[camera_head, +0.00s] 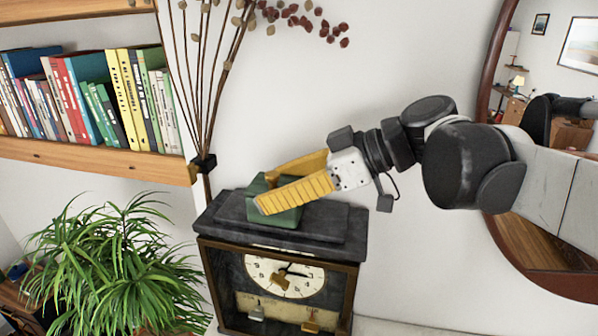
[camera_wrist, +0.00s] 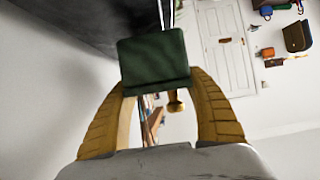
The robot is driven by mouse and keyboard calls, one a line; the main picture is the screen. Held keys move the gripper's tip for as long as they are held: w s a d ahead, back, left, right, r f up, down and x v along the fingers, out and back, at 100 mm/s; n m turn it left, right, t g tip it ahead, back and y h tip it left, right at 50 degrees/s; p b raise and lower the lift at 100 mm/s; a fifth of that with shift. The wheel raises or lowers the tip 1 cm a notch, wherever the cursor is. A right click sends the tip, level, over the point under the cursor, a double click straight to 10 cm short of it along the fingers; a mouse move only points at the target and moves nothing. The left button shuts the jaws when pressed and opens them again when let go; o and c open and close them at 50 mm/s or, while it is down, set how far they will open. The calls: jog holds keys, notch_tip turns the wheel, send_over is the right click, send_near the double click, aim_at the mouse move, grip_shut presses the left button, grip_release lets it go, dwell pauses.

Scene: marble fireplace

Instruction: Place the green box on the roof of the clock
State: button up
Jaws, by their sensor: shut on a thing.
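The green box (camera_head: 289,214) is at the top of the dark clock (camera_head: 225,226) in the head view, over its stepped roof. My gripper (camera_head: 277,189) has yellow fingers and reaches in from the right, shut on the box. The box's lower edge appears at or very close to the roof; I cannot tell if it touches. In the wrist view the green box (camera_wrist: 154,60) sits between the tips of my gripper (camera_wrist: 158,85). The clock's white dial shows below the roof, inside a glazed front. The fingers hide part of the box.
A wooden shelf with books (camera_head: 90,100) is at the upper left. A leafy plant (camera_head: 110,265) stands left of the clock. Tall dry branches (camera_head: 205,100) rise behind the clock's left side. A round wood-framed mirror (camera_head: 495,80) hangs at the right.

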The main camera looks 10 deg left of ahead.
aim_at(282, 186)
jog(key=w, duration=0.2)
jog(key=w+f+p, duration=0.1)
jog(key=w, duration=0.1)
jog(key=shift+d+f, duration=0.1)
jog(key=shift+f, duration=0.2)
jog(key=shift+s, duration=0.4)
jog(key=shift+w+f, duration=0.1)
jog(key=shift+f, duration=0.1)
jog(key=o, duration=1.4)
jog(key=shift+w, duration=0.1)
jog(key=shift+r, duration=0.1)
